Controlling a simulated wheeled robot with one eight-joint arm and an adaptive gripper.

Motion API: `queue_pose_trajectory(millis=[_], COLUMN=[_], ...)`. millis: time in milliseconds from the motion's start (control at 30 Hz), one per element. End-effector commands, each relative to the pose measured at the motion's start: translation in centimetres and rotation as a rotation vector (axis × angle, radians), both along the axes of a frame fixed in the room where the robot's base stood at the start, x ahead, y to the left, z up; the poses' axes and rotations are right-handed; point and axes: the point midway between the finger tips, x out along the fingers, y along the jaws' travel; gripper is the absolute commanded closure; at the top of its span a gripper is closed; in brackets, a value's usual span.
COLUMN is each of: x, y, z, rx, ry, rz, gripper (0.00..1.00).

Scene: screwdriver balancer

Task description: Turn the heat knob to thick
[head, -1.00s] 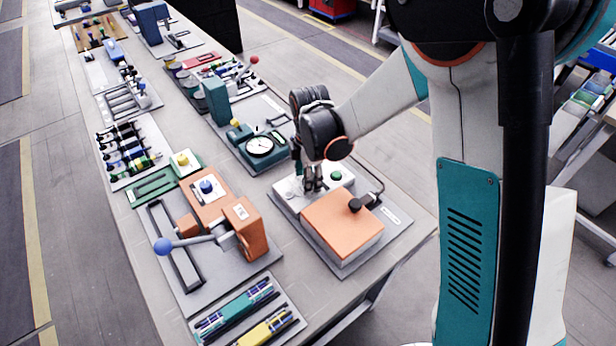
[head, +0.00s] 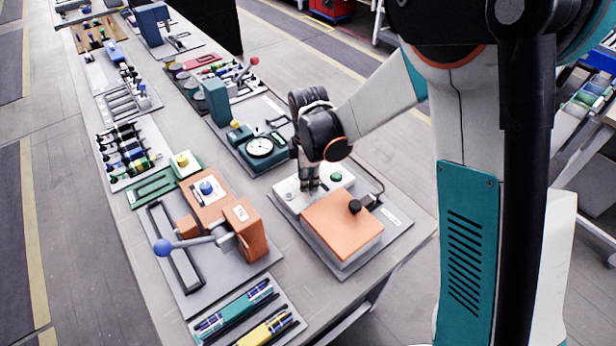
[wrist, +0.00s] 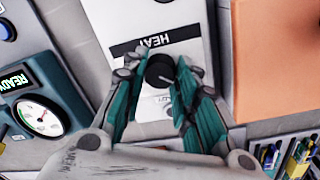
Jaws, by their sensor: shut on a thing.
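The heat knob (wrist: 160,71) is a round black dial with a light pointer line, on a white panel (wrist: 185,20) with a black HEAT label (wrist: 153,43). My gripper (wrist: 158,85) is shut on the knob, with one teal finger on each side of it in the wrist view. In the head view my gripper (head: 310,182) points down at the white control box (head: 288,195) beside the orange block. The knob is hidden there. The scale marks around the knob are mostly covered by the fingers, so its setting cannot be read.
The orange block (head: 340,222) stands right next to the panel. A green button (head: 336,177) is on the same box. A dial gauge unit (head: 260,147) stands behind to the left, and an orange lever press (head: 250,228) stands at the left.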

Motion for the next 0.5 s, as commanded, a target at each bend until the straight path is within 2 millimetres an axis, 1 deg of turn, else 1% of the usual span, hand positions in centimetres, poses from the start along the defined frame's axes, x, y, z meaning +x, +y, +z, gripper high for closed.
queue_pose_trajectory(millis=[500], x=[0.15], y=[0.06], z=[0.0], rx=[-0.001], ry=[-0.001], rz=[-0.477], gripper=[0.97])
